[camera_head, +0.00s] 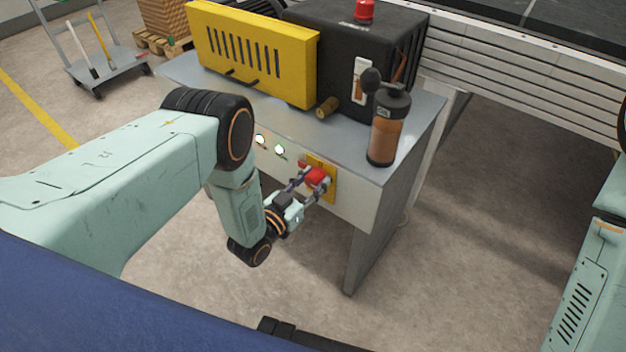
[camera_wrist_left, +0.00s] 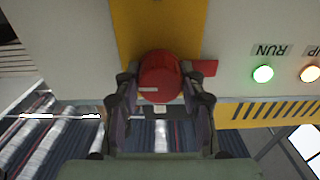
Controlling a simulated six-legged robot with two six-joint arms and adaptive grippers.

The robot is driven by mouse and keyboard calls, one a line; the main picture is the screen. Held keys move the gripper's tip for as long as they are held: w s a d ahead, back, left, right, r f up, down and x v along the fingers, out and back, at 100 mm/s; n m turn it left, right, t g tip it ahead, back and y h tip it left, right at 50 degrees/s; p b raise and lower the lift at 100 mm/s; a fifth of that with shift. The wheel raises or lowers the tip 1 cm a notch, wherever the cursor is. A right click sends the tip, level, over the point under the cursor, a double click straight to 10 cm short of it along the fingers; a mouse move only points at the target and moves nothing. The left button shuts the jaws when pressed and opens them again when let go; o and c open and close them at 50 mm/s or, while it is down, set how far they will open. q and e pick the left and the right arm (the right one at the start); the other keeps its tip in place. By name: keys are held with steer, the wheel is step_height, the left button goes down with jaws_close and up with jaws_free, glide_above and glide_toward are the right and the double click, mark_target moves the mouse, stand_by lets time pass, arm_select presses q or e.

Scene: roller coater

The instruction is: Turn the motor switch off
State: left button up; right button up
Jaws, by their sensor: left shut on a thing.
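The motor switch is a red knob (camera_head: 316,177) on a yellow plate (camera_head: 331,184), set in the front panel of the grey machine table. My left gripper (camera_head: 307,187) is at the knob with one finger on either side. In the left wrist view the red knob (camera_wrist_left: 160,78) sits between the two fingers of the left gripper (camera_wrist_left: 160,100), which is shut on it. A pale mark shows on the knob's face. A small red tab (camera_wrist_left: 203,68) shows beside the knob. My right gripper is not in view.
Lit indicator lights (camera_head: 280,150) sit left of the switch; one is labelled RUN (camera_wrist_left: 263,74). A brown bottle (camera_head: 385,130) stands on the tabletop (camera_head: 420,112) near its right corner. A yellow guard (camera_head: 255,55) and black housing are behind. The floor right of the table is clear.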

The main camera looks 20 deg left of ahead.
arm_select(q)
steer(key=shift+n, duration=0.4)
steer(key=shift+c, duration=0.3)
steer(key=n, duration=0.4)
steer(key=n+b, duration=0.1)
steer(key=n, duration=0.3)
steer(key=shift+n, duration=0.3)
steer(key=n, duration=0.4)
steer(key=shift+n+b, duration=0.5)
steer(key=shift+n, duration=1.7)
steer(key=o, duration=1.1)
steer(key=shift+o, duration=0.2)
